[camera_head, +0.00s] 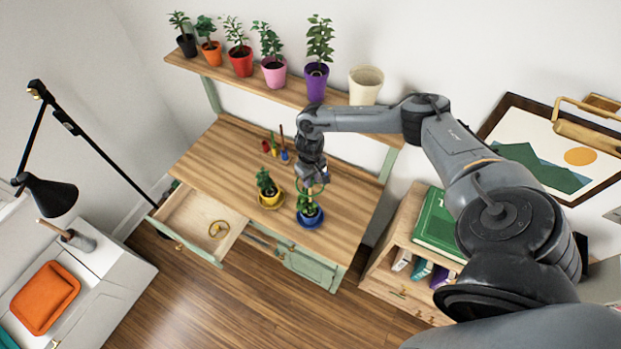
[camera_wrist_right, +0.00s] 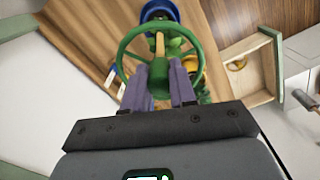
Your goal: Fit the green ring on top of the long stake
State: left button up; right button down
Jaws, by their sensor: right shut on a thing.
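My right gripper (camera_head: 314,183) is over the blue pot (camera_head: 310,217) with its leafy plant. In the right wrist view its two grey fingers (camera_wrist_right: 160,90) are shut on the near side of the green ring (camera_wrist_right: 119,55). The ring also shows beside the gripper in the head view (camera_head: 297,184). A tan wooden stake (camera_wrist_right: 160,45) shows inside the ring's outline, over the blue pot (camera_wrist_right: 160,9). I cannot tell whether the ring is around the stake or just above it. The stake is hard to make out in the head view. My left gripper is not in view.
A yellow pot (camera_head: 271,201) with a plant stands close left of the blue pot on the wooden desk (camera_head: 205,160). Small garden tools (camera_head: 284,155) stand behind. An open drawer (camera_head: 190,219) juts out at left. A shelf (camera_head: 285,96) of pots runs above.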

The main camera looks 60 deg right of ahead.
jog(key=shift+f, duration=0.15)
jog(key=shift+f, duration=0.35)
dwell(0.4)
jog(key=c, duration=0.8)
grip_release()
jog(key=shift+r, duration=0.45)
notch_tip(320, 180, up, 9)
jog(key=shift+f+b, duration=0.15)
jog(key=shift+b, duration=0.55)
jog(key=shift+r, duration=0.65)
